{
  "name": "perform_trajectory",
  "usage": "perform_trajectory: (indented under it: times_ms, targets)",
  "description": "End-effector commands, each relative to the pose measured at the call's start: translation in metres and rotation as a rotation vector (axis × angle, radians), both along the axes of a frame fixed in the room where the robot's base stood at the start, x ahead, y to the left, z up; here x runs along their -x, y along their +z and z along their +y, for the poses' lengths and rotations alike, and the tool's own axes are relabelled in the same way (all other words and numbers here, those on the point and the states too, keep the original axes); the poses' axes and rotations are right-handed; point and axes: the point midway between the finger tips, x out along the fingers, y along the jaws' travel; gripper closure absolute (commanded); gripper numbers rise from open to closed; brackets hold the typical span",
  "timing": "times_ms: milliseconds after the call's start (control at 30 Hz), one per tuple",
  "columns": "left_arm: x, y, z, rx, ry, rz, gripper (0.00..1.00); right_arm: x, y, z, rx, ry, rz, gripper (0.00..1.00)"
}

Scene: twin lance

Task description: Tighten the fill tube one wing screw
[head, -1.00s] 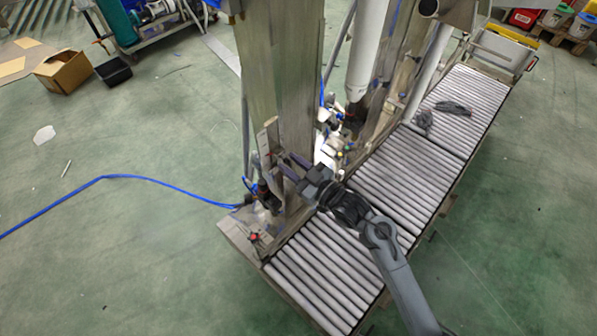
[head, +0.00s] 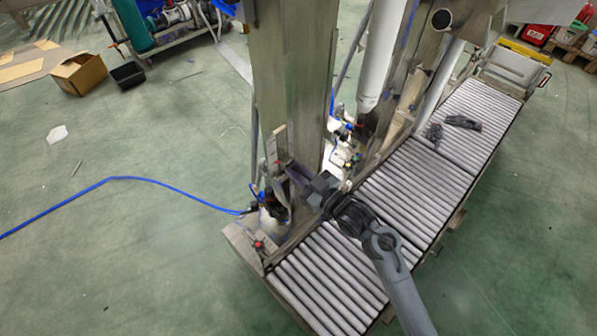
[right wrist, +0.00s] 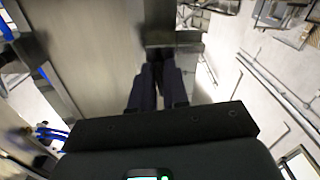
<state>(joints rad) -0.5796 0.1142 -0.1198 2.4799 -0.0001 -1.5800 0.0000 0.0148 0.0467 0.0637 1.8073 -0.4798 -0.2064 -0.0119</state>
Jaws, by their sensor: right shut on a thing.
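My right gripper (head: 291,166) reaches in from the lower right to a metal bracket at the steel column (head: 292,90). In the right wrist view its two dark fingers (right wrist: 157,72) are close together at a steel bracket plate (right wrist: 174,37). They are shut on a small part at that bracket, which appears to be the wing screw; the fingers hide it, so its shape and how far it is turned cannot be told. A pale vertical tube (head: 381,55) stands behind the column; I cannot tell whether it is fill tube one. My left gripper is not in view.
A roller conveyor (head: 385,215) runs under my right arm, with dark grey glove-like items (head: 461,122) on its far part. Valves and fittings (head: 342,150) crowd the column's base. A blue hose (head: 125,178) crosses the open green floor at left.

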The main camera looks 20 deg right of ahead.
Motion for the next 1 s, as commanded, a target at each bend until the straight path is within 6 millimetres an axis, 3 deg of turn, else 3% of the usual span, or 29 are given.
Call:
perform_trajectory:
  times_ms: [633,1000]
  targets:
    - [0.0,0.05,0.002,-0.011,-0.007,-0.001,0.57,0.0,0.004,0.0,-0.275,-0.001,0.118,1.0]
    - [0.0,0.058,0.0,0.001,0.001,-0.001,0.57,0.0,0.001,0.0,-0.35,0.001,0.148,1.0]
